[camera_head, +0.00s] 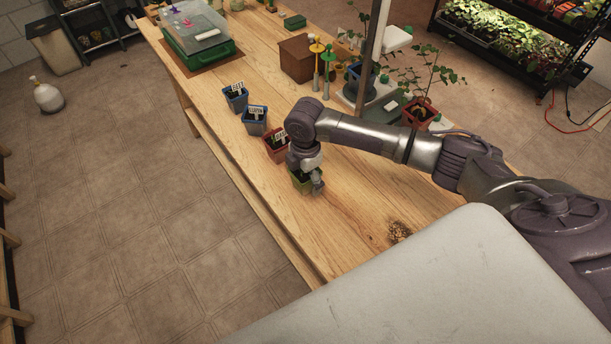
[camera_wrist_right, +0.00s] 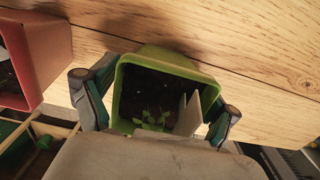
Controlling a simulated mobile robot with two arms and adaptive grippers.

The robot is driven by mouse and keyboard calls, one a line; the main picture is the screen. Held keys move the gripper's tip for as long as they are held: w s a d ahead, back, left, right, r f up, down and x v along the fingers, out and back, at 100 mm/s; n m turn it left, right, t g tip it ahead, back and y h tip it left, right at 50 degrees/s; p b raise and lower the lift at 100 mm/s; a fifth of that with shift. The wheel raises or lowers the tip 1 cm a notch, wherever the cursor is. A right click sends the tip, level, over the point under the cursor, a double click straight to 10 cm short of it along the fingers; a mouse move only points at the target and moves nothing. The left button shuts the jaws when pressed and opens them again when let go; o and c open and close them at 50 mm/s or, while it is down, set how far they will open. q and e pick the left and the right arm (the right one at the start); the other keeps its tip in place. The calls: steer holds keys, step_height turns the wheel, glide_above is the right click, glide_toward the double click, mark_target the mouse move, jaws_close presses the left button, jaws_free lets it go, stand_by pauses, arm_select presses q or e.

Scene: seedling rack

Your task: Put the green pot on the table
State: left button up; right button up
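The green pot (camera_head: 297,180) is at the near end of a row of small pots, by the left edge of the wooden table (camera_head: 365,215). In the right wrist view the green pot (camera_wrist_right: 165,57) holds dark soil, small seedlings and a pale label. My right gripper (camera_head: 306,178) points down over it and partly hides it. The gripper's fingers (camera_wrist_right: 157,112) press on opposite sides of the pot. The pot looks upright; I cannot tell whether its base touches the table. My left gripper is not in view.
A red pot (camera_head: 272,151) stands close beside the green one. Blue-grey pots (camera_head: 255,126) stand farther along the row. A brown box (camera_head: 297,62), a post (camera_head: 372,50) and a potted plant (camera_head: 420,112) stand farther back. Bare wood lies nearer me.

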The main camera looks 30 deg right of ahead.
steer(key=shift+r, duration=0.15)
step_height(320, 180, up, 12)
steer(key=shift+r+b, duration=0.1)
steer(key=shift+b, duration=0.3)
stand_by(0.4)
